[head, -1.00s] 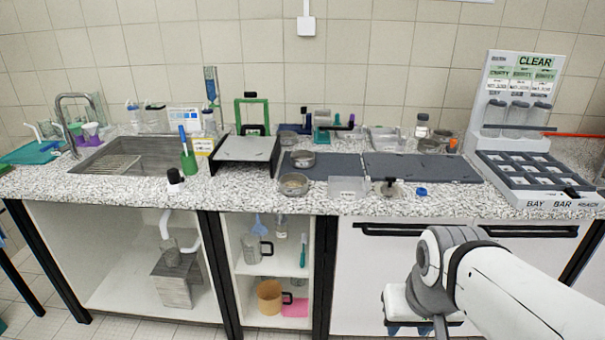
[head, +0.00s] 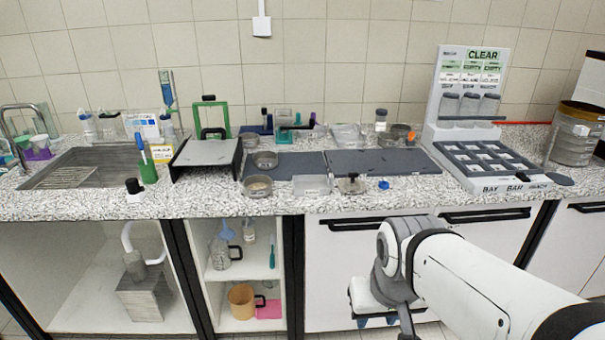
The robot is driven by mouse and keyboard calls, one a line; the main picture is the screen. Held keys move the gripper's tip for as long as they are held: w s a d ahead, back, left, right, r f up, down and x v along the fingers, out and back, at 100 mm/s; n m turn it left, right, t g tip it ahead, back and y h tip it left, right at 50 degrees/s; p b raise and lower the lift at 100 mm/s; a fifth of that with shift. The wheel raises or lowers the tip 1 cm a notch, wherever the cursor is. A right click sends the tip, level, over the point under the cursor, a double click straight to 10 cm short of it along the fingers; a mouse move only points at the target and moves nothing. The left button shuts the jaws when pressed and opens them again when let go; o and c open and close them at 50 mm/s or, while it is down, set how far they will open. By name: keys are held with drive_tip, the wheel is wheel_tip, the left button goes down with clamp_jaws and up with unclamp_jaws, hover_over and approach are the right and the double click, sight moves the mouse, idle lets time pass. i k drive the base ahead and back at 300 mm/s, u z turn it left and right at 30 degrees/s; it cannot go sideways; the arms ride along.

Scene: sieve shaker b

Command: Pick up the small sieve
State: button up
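One round pan (head: 257,187) sits near the counter's front edge and shows a pale inside. My gripper (head: 378,321) hangs low in front of the cabinet doors, below the counter edge and well right of the pans. Its fingers are mostly hidden by my wrist, and no held object shows.
A dark mat (head: 380,163) covers the middle counter. A clear tray (head: 311,185), a small device (head: 352,184) and a blue cap (head: 384,185) lie along the front. A compartment rack (head: 487,160) stands right, a large round stack (head: 575,140) beyond it. A black stand (head: 208,153) is left.

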sight(255, 187)
drive_tip(key=u, duration=0.35)
drive_tip(key=i, duration=1.7)
drive_tip(key=u, duration=0.25)
